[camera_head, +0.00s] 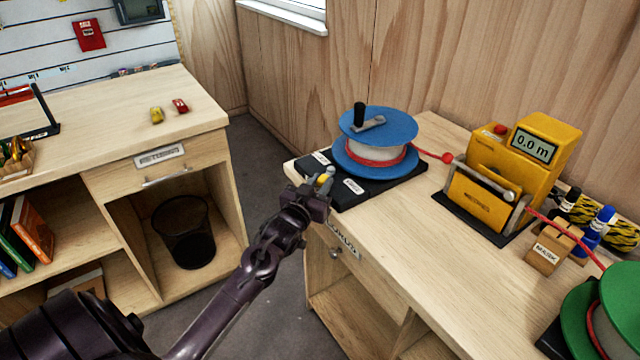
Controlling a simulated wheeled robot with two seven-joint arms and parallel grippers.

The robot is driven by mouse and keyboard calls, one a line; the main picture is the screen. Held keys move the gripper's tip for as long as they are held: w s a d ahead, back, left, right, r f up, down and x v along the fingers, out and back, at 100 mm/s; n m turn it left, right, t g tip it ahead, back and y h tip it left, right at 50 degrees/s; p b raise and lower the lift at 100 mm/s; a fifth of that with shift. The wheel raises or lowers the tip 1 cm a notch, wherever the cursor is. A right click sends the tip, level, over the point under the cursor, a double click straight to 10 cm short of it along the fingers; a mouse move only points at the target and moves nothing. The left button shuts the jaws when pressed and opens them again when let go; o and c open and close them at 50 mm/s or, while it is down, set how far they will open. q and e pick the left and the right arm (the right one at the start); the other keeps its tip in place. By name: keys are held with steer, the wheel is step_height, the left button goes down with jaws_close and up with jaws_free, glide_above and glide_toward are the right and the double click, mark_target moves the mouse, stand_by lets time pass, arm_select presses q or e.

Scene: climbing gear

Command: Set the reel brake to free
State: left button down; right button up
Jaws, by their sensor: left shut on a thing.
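A blue reel (378,129) with red line stands on a black base (386,181) at the left end of the right-hand workbench. The base carries two small white labels, too small to read surely. The reel brake (326,174), a small lever with a yellowish part and a grey tip, shows at the base's front left corner between the labels. My left gripper (318,190) is at this corner, shut on the reel brake; its fingers hide the lower part. My right gripper is out of view.
The bench front (440,270) is clear. A left counter (90,125) stands across a floor gap.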

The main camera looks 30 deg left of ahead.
arm_select(q)
steer(key=shift+w+d+n+y, duration=0.1)
steer(key=shift+d+n+y, duration=0.35)
steer(key=shift+y, duration=0.35)
steer(key=shift+w+d+n+g+y, duration=0.1)
steer(key=shift+d+n+g+y, duration=0.15)
steer(key=shift+n+y, duration=0.35)
steer(key=shift+w+d+n+g+y, duration=0.15)
steer(key=shift+n+g+y, duration=0.2)
steer(key=shift+y, duration=0.35)
steer(key=shift+s, duration=0.1)
steer(key=c, duration=1.2)
jaws_free()
steer(key=shift+c, duration=0.2)
steer(key=shift+s, duration=0.1)
steer(key=v, duration=0.7)
steer(key=shift+s+d, duration=0.2)
steer(key=shift+s, duration=0.1)
steer(key=shift+f, duration=0.1)
